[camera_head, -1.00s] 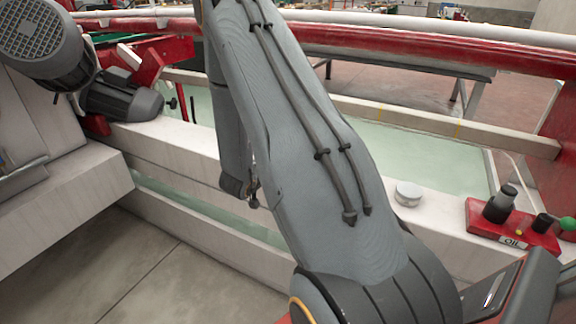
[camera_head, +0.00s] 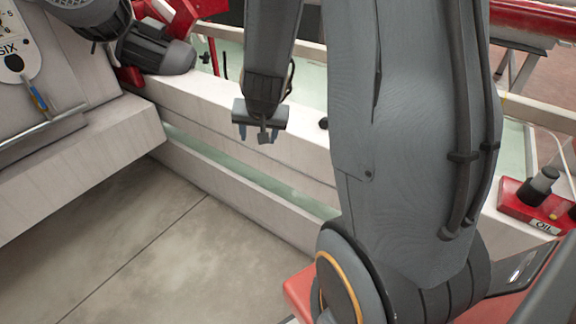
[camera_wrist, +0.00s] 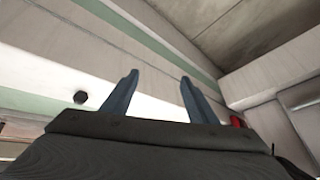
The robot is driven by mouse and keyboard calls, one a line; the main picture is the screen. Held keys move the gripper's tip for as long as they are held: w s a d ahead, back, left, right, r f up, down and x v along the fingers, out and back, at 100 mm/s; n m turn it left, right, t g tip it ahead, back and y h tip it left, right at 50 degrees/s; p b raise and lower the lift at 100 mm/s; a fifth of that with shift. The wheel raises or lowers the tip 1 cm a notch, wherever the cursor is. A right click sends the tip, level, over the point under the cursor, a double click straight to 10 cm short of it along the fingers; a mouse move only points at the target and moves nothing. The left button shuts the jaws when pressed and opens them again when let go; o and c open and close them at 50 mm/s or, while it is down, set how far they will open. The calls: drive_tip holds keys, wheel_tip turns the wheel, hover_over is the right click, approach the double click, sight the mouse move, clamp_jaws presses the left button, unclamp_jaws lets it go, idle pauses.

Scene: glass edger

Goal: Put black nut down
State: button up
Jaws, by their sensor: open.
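The black nut (camera_wrist: 80,97) is a small dark hexagonal piece lying on the white ledge, left of my fingers in the wrist view. In the head view a small dark piece (camera_head: 323,123), apparently the same nut, shows on the ledge beside my arm. My gripper (camera_head: 260,134) hangs over the ledge to the left of it. In the wrist view my gripper (camera_wrist: 158,82) has its two blue-grey fingers spread wide, with nothing between them. The nut is apart from both fingers.
The white machine ledge (camera_head: 195,105) runs diagonally, with a greenish strip below. A white machine body (camera_head: 80,165) stands at left and a dark motor (camera_head: 155,48) behind. A red oil unit (camera_head: 535,205) sits at right. The concrete floor (camera_head: 190,250) is clear.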

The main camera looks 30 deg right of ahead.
drive_tip(key=s+a+r+n+g+y, duration=0.1)
drive_tip(key=s+a+r+n+g, duration=0.1)
drive_tip(key=s, duration=0.8)
drive_tip(key=s+a+r+n+g, duration=0.1)
drive_tip(key=s+r+n+g, duration=0.1)
drive_tip(key=s, duration=0.8)
drive_tip(key=shift+s+a+r+n+g+y, duration=0.3)
drive_tip(key=shift+a+r+g+y, duration=0.1)
drive_tip(key=shift+r+g, duration=0.5)
